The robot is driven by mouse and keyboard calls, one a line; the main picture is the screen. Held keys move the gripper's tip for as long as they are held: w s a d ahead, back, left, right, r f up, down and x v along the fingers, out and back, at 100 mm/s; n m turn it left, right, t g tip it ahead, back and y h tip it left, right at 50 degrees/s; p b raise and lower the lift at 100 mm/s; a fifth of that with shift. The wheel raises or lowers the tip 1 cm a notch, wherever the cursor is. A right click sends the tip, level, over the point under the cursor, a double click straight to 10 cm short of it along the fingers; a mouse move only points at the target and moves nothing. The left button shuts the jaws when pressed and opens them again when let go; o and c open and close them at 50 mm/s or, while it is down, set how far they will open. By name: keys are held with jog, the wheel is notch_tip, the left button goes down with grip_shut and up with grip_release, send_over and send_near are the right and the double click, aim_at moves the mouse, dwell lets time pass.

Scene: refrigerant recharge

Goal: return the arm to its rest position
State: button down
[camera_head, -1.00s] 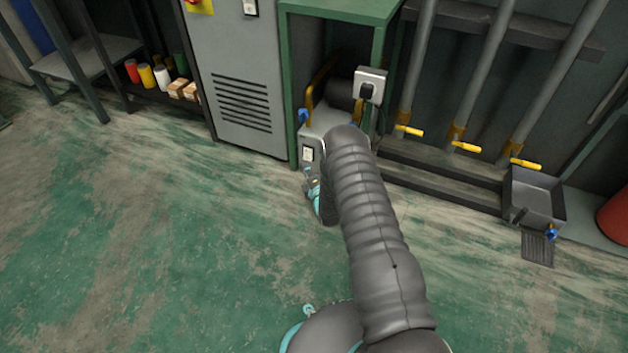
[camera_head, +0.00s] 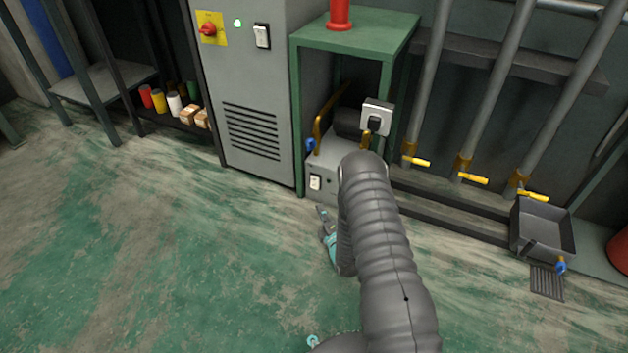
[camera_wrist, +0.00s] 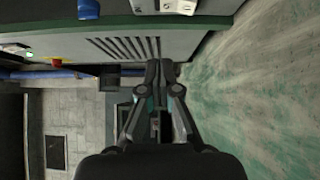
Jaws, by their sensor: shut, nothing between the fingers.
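My gripper (camera_wrist: 158,75) is in the wrist view, its two fingers together and nothing between them. In the head view my grey ribbed arm reaches forward over the floor, and its end folds down behind the arm, where only a small part of my gripper (camera_head: 322,214) shows. The gripper is above the floor in front of the green bench and the grey cabinet, apart from both as far as I can tell.
A green bench (camera_head: 360,40) holds a grey machine (camera_head: 322,172) with a blue knob. A grey cabinet (camera_head: 250,90) stands left of it. Pipes with yellow valve handles (camera_head: 472,179) and a grey bin (camera_head: 543,228) are at right. The green floor (camera_head: 150,240) at left is clear.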

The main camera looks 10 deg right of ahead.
jog(key=shift+r, duration=0.1)
jog(key=w+d+r+m+g+h+p, duration=0.1)
jog(key=w+r+m+g, duration=0.15)
jog(key=r, duration=1.05)
jog(key=w+d+r+m+g+h+p, duration=0.1)
jog(key=w+r+m+p, duration=0.2)
jog(key=r, duration=1)
jog(key=s+r+m+g+h, duration=0.15)
jog(key=s+r+m, duration=0.35)
jog(key=r, duration=0.5)
jog(key=s+r+m+g, duration=0.2)
jog(key=s+r, duration=0.6)
jog(key=s, duration=0.1)
jog(key=s+r+m+g+p, duration=0.1)
jog(key=s+r+m, duration=0.1)
jog(key=s, duration=0.8)
jog(key=s+r+m+g+p, duration=0.1)
jog(key=s+r+m+g, duration=0.1)
jog(key=s, duration=0.9)
jog(key=s+r+m+g+p, duration=0.1)
jog(key=s+r+m, duration=0.3)
jog(key=s, duration=0.7)
jog(key=shift+a+r+g, duration=0.25)
jog(key=shift+g, duration=0.35)
